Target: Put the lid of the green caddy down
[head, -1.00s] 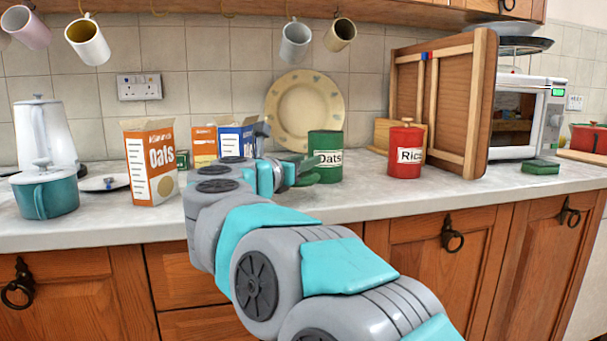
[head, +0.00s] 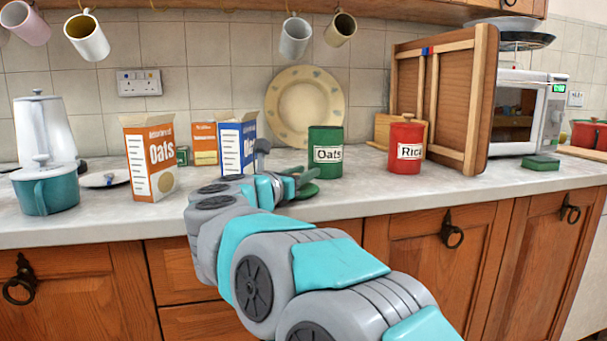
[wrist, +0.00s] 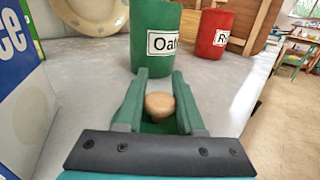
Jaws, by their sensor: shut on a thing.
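The green caddy (head: 326,152), labelled Oats, stands upright on the counter and also shows in the wrist view (wrist: 155,35). Its lid is off: a green disc (head: 303,191) low over the counter, just in front and to the left of the caddy. My gripper (wrist: 160,76) is shut on the lid's round wooden knob (wrist: 160,104), which sits between the fingers. The lid is mostly hidden by the fingers and palm in the wrist view. I cannot tell whether its underside touches the counter.
A red Rice caddy (head: 405,146) stands to the right, before a wooden tray (head: 440,100). A blue box (head: 237,145) and an orange Oats box (head: 151,160) stand to the left. Bare counter (head: 350,195) lies in front of the caddies.

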